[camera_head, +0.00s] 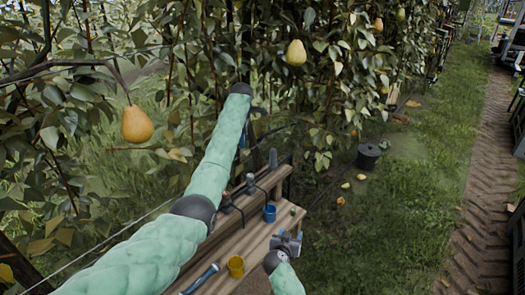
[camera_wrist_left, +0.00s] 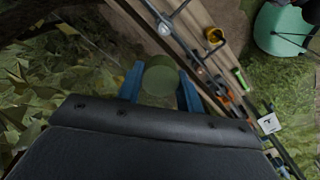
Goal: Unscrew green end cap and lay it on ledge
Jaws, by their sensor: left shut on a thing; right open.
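The green end cap (camera_wrist_left: 160,82) shows as a dull green disc in the left wrist view. My left gripper (camera_wrist_left: 160,73) is shut on it, with one blue finger on each side. What lies behind the cap is hidden, so I cannot tell whether it is still on its thread. In the head view my left arm hides most of that gripper and the cap. A wooden ledge (camera_head: 255,237) runs below and to the right of my left arm. My right gripper (camera_head: 287,242) is open and empty near the ledge's right edge.
A yellow cup (camera_head: 236,266), a blue cup (camera_head: 269,213) and a blue-handled tool (camera_head: 206,276) are on the woodwork. Dark upright fittings (camera_head: 250,183) stand behind. Pears (camera_head: 137,125) hang from branches. A black bucket (camera_head: 369,155) stands on the grass.

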